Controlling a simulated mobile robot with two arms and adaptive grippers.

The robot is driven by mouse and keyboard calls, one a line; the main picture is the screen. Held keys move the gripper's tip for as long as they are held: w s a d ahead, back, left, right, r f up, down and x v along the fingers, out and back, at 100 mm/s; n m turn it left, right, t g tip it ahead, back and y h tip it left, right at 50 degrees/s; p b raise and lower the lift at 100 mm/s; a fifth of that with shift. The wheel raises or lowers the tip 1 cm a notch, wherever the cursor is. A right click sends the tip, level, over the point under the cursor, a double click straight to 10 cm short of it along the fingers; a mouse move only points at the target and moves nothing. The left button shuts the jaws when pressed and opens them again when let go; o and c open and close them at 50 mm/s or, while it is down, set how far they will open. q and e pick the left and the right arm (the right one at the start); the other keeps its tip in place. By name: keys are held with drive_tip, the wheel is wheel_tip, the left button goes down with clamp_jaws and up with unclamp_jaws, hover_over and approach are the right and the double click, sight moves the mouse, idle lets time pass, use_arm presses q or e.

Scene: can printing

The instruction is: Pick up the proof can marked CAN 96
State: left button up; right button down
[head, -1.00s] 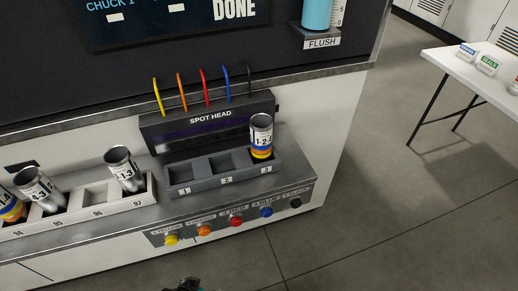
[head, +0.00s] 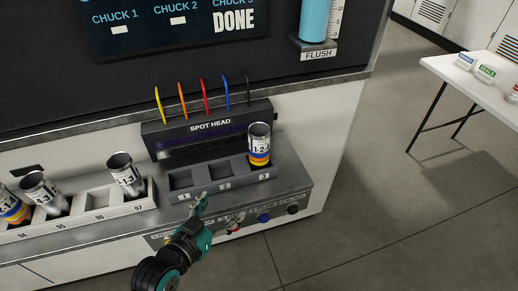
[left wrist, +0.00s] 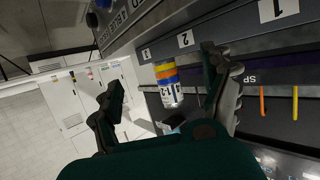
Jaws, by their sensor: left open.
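A can with a white label and yellow, orange and blue bands (head: 260,147) stands in the pocket numbered 3 of the grey three-pocket holder (head: 222,184). Its label starts with "1-2"; I cannot read CAN 96 on it. It also shows in the left wrist view (left wrist: 167,84), framed between my fingers but farther off. My left gripper (head: 218,211) is open and empty, in front of the holder near pockets 1 and 2, apart from the can. In the white rack (head: 148,203), the place numbered 96 is empty. My right gripper is not in view.
Silver cans (head: 125,175) (head: 43,193) stand in rack places 97 and 95, and a banded can (head: 13,207) in 94. The spot head (head: 208,127) with coloured tubes is behind the holder. A row of buttons (head: 264,218) lines the front. Pockets 1 and 2 are empty.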

use_arm(q)
wheel_tip(320, 180, up, 5)
drive_tip(key=w+d+t+h, duration=0.2)
drive_tip(key=t, duration=0.1)
drive_tip(key=p, duration=0.2)
approach(254, 153)
drive_tip(key=x, duration=0.4)
drive_tip(key=r+x, duration=0.1)
drive_tip(key=x, duration=0.2)
drive_tip(key=shift+d, duration=0.15)
drive_tip(key=x, duration=0.1)
drive_tip(key=p+x, duration=0.1)
drive_tip(key=x, duration=0.1)
drive_tip(key=f+x, duration=0.1)
drive_tip(key=x, duration=0.1)
drive_tip(key=shift+w+d+f, duration=0.1)
drive_tip(key=shift+w, duration=0.35)
drive_tip(key=shift+s, duration=0.1)
drive_tip(key=shift+c, duration=1.1)
drive_tip(key=c, duration=0.6)
